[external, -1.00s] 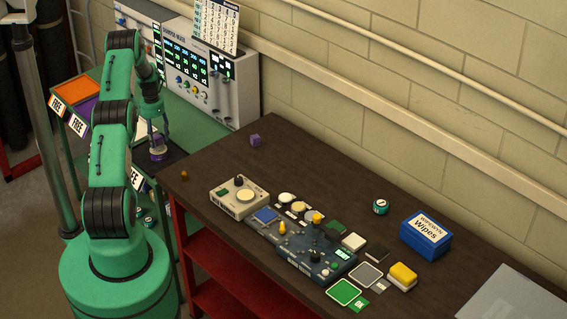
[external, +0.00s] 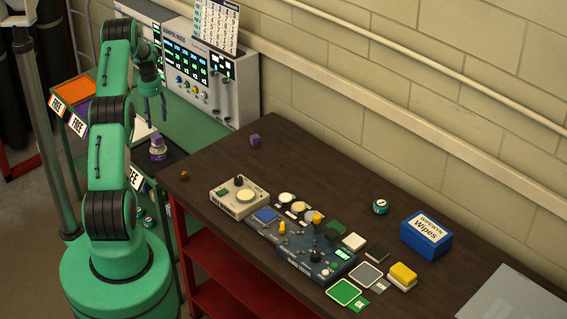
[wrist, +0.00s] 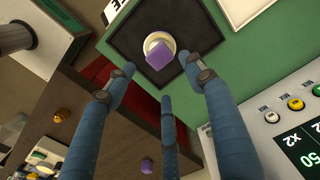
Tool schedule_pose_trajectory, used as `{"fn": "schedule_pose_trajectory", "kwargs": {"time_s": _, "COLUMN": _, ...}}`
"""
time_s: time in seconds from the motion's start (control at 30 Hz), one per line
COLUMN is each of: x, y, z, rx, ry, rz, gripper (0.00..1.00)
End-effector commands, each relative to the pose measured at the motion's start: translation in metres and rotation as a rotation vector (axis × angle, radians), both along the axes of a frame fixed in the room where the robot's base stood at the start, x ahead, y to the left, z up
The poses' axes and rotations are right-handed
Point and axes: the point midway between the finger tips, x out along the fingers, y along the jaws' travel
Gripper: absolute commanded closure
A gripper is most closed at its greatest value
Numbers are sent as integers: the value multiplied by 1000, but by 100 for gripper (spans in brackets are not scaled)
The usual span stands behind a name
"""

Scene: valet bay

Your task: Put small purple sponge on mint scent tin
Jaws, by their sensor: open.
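A small purple block, apparently the sponge (external: 157,139), sits on top of a round tin (external: 158,154) at the left of the external view. In the wrist view the purple sponge (wrist: 158,56) rests on the tin's cream top (wrist: 149,38). The tin's side looks purple and white; I cannot read its scent. A teal-and-white tin (external: 380,207) stands on the dark table, apart from it. My gripper (external: 156,115) is open and empty above the sponge, clear of it; its spread fingers show in the wrist view (wrist: 160,72).
The tin stands on a black mat (wrist: 120,24) on the green surface. Another purple block (external: 255,141) and a small brown object (external: 184,175) lie on the dark table. A control panel (external: 215,85) stands behind. Devices and a blue wipes box (external: 426,241) occupy the right.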

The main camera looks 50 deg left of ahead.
Motion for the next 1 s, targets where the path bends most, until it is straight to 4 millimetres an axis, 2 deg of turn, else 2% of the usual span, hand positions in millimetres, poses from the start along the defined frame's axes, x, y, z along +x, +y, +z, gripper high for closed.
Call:
{"fn": "schedule_pose_trajectory", "kwargs": {"time_s": 0.1, "x": 0, "y": 0, "z": 12, "rx": 0, "ry": 0, "rz": 0, "gripper": 46}}
{"fn": "schedule_pose_trajectory", "kwargs": {"time_s": 0.3, "x": 0, "y": 0, "z": 23, "rx": 0, "ry": 0, "rz": 0, "gripper": 46}}
{"fn": "schedule_pose_trajectory", "kwargs": {"time_s": 1.0, "x": 0, "y": 0, "z": 23, "rx": 0, "ry": 0, "rz": 0, "gripper": 46}}
